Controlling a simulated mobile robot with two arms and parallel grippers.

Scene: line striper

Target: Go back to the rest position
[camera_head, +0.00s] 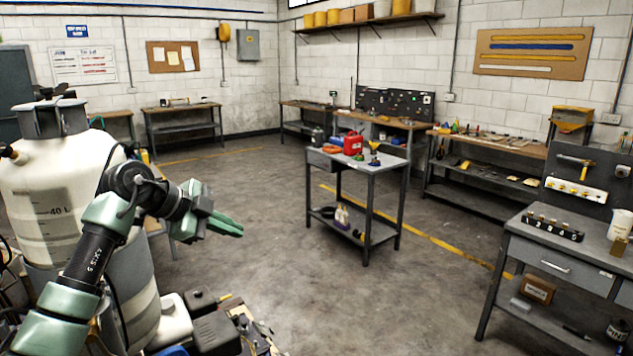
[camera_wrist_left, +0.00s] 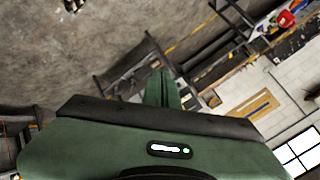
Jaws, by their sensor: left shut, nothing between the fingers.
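My left arm comes in from the left in the head view, with its green gripper (camera_head: 226,226) held out in front of the white tank, pointing right. The gripper is shut and empty, its fingers together. In the left wrist view the shut fingers (camera_wrist_left: 162,89) stick out past the green gripper body, with floor and room behind them. My right gripper is not in view.
A large white 40 L tank (camera_head: 50,185) stands close behind my left arm. A small cart (camera_head: 355,168) with a red can (camera_head: 353,142) stands mid-room. A workbench (camera_head: 560,255) is at the right. The concrete floor (camera_head: 300,285) between is clear.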

